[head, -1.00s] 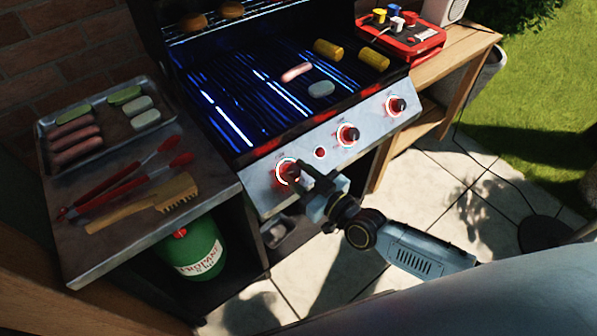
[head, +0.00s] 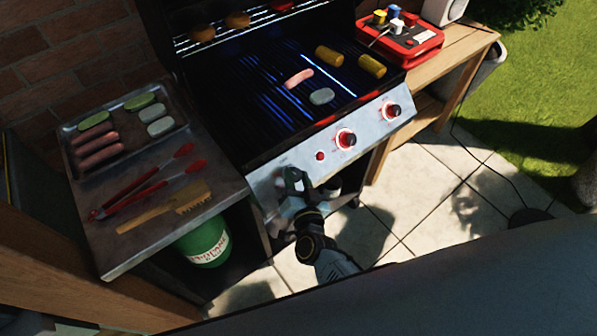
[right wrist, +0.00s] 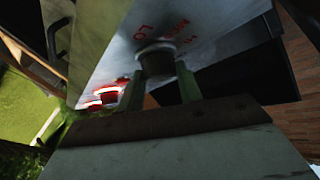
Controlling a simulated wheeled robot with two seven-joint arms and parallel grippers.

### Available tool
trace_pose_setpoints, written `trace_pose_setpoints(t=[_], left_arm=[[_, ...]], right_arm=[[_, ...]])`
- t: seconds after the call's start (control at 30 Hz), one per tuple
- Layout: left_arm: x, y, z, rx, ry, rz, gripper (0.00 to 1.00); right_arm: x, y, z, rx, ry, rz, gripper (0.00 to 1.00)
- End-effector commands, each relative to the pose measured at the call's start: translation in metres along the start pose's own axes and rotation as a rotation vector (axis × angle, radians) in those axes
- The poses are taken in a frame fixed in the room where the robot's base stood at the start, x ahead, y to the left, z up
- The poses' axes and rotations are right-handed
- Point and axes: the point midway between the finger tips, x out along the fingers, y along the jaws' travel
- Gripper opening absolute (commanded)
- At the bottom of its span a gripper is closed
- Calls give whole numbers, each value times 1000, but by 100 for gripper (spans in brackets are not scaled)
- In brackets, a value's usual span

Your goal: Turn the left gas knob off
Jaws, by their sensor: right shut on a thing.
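The grill's front panel (head: 372,128) carries a row of knobs. My right gripper (head: 292,182) is at the left gas knob, which it mostly hides in the head view. In the right wrist view the left gas knob (right wrist: 155,62) is a dark knob between the two fingers of my right gripper (right wrist: 160,80), which is shut on it. No red glow shows around this knob. The middle knob (head: 346,138) and the right knob (head: 391,110) have glowing red rings. My left gripper is not in view.
The grill grate (head: 265,105) holds a sausage and other food, with blue flame lines brightest on its right half. A side shelf (head: 115,255) at left holds a food tray, red tongs and a brush. A green propane tank (head: 205,243) stands below.

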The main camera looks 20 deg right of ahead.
Motion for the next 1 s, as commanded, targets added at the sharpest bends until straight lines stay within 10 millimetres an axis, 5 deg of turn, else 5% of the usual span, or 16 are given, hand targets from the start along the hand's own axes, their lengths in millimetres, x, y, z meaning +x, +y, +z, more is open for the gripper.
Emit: trace_pose_setpoints(t=[0.4,1.0], left_arm=[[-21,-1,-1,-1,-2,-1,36],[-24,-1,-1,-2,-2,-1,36]], right_arm=[[0,-4,0,173,14,172,12],[0,-4,1,209,20,209,12]])
